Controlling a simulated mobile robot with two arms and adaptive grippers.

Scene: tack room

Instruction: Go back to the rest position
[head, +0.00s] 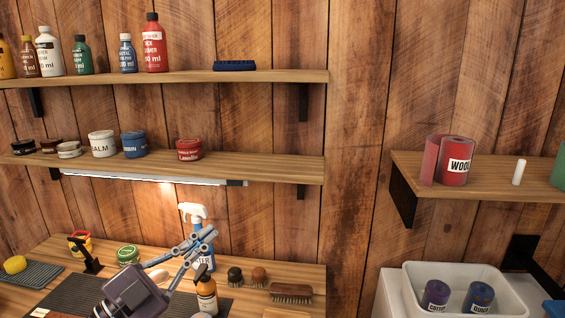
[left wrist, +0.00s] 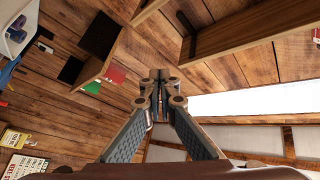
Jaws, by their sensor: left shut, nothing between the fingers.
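My left gripper (head: 207,238) is raised over the workbench at the lower middle of the head view. Its fingers are shut and hold nothing. In the left wrist view the two fingers (left wrist: 160,84) come together in the middle of the picture, with wood planks behind them. In the head view the gripper covers part of a spray bottle (head: 193,212) with a white head. Whether they touch cannot be told. My right gripper is in neither view.
The workbench (head: 316,277) holds an amber bottle (head: 206,294), brushes (head: 291,293) and a green tin (head: 128,254). Shelves with bottles and tins (head: 250,168) hang above. At right are a wall shelf (head: 490,180) and a white bin (head: 408,290) with rolls.

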